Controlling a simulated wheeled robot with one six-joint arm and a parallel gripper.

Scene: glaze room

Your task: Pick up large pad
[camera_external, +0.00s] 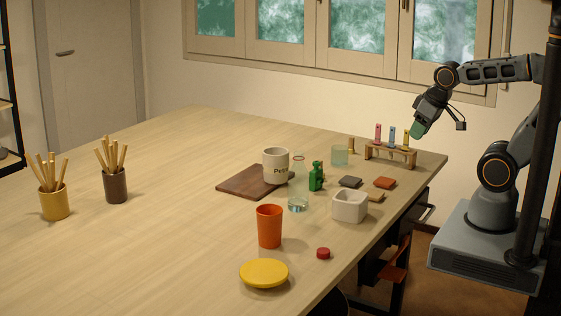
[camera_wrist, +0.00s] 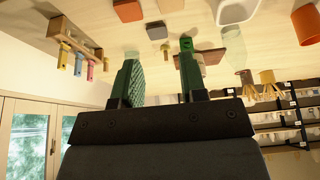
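In the wrist view the orange-brown pad (camera_wrist: 128,11), grey pad (camera_wrist: 156,31) and tan pad (camera_wrist: 170,5) show at the top, beyond my fingertips. My gripper (camera_external: 418,131) is raised near the right end of the tube rack, apart from the pads. Its two green-tipped fingers (camera_wrist: 160,65) are spread with nothing held between them.
A wooden rack (camera_external: 390,154) with coloured tubes stands by the table's edge. A white square container (camera_external: 349,206), green bottle (camera_external: 316,176), clear bottle (camera_external: 298,190) and pale green glass (camera_external: 339,156) stand around the pads. A mug (camera_external: 276,165) stands on a brown board (camera_external: 242,184).

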